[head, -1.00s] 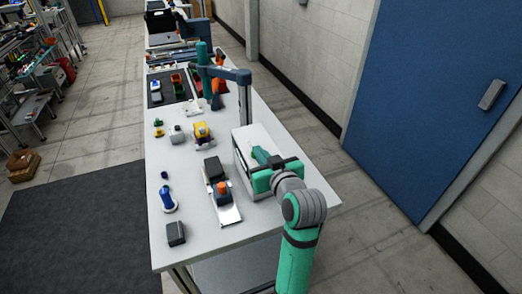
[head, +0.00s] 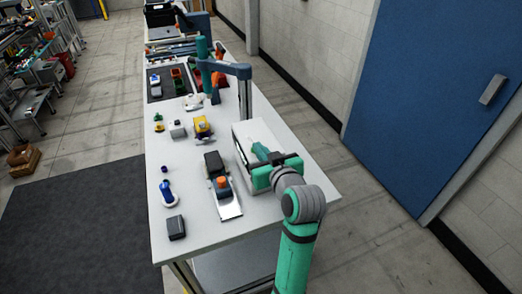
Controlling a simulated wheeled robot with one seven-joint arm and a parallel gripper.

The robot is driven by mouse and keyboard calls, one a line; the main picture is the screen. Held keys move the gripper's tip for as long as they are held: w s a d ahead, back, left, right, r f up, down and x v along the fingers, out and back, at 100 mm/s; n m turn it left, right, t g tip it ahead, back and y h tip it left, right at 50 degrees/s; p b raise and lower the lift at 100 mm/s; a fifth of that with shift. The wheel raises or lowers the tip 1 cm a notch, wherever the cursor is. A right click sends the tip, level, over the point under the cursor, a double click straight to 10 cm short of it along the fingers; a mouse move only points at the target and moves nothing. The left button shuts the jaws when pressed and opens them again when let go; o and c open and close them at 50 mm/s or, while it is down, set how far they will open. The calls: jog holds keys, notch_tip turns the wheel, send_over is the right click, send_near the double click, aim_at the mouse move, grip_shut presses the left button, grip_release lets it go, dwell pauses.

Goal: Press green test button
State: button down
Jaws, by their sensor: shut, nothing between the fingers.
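I cannot make out a green test button for certain. A small green and yellow piece (head: 158,121) sits at the left edge of the table, beside a small light grey box (head: 178,130) whose top is too small to read. My gripper (head: 264,158), green and black, is over the white box (head: 250,134) at the right side of the table. It is shut and empty, well to the right of and nearer than the green and yellow piece. Its fingertips are partly hidden by the hand, so I cannot tell whether they touch the white box.
The white table (head: 200,250) carries a dark fixture with an orange knob (head: 221,182), a blue and white bottle-like item (head: 167,193), a dark block (head: 176,228) and a yellow item (head: 203,128). A blue-grey post frame (head: 244,95) rises behind the white box. Bare tabletop lies between them.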

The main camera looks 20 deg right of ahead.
notch_tip(320, 180, up, 4)
jog(key=shift+s+f, duration=0.15)
jog(key=shift+f, duration=0.05)
jog(key=v, duration=0.9)
jog(key=shift+s, duration=0.2)
jog(key=shift+s+r, duration=0.1)
jog(key=shift+s, duration=0.05)
jog(key=shift+d, duration=0.1)
